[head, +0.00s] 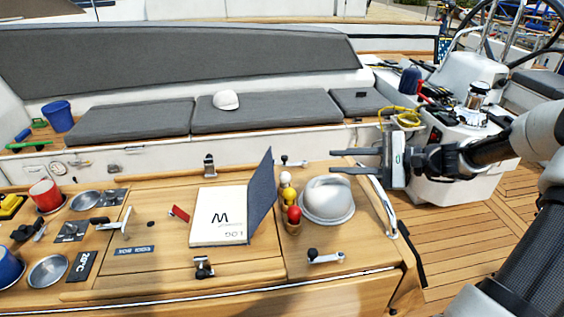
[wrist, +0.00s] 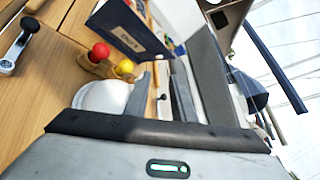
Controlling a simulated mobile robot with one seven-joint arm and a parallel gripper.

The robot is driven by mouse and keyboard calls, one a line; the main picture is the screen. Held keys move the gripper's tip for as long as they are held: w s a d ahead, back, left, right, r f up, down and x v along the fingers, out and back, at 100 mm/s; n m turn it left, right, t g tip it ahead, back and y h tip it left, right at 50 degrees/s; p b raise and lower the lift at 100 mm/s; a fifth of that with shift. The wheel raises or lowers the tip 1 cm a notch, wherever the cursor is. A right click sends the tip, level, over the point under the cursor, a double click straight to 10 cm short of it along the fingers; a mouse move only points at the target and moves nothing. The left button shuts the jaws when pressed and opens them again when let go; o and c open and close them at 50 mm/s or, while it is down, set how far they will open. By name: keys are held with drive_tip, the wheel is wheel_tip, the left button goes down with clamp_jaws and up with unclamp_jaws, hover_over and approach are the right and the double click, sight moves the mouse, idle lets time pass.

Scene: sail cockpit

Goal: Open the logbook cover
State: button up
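The logbook lies on the wooden cockpit table, its white page block (head: 218,215) facing up with dark lettering. Its dark blue cover (head: 262,192) stands up steeply along the book's right side. My gripper (head: 336,161) is to the right of the logbook, above and behind the silver dome, apart from the cover. Its two fingers point left, spread with an empty gap between them.
A silver dome (head: 327,199) and a wooden holder with red and yellow balls (head: 293,215) stand close right of the cover. A metal lever (head: 325,257) is in front. Cups, dishes and a cool box label (head: 134,251) lie to the left. Grey seat cushions (head: 265,111) are behind.

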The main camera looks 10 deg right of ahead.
drive_tip(key=x, duration=1.5)
drive_tip(key=shift+a+f, duration=0.25)
drive_tip(key=shift+a, duration=0.1)
drive_tip(key=shift+w, duration=0.15)
clamp_jaws()
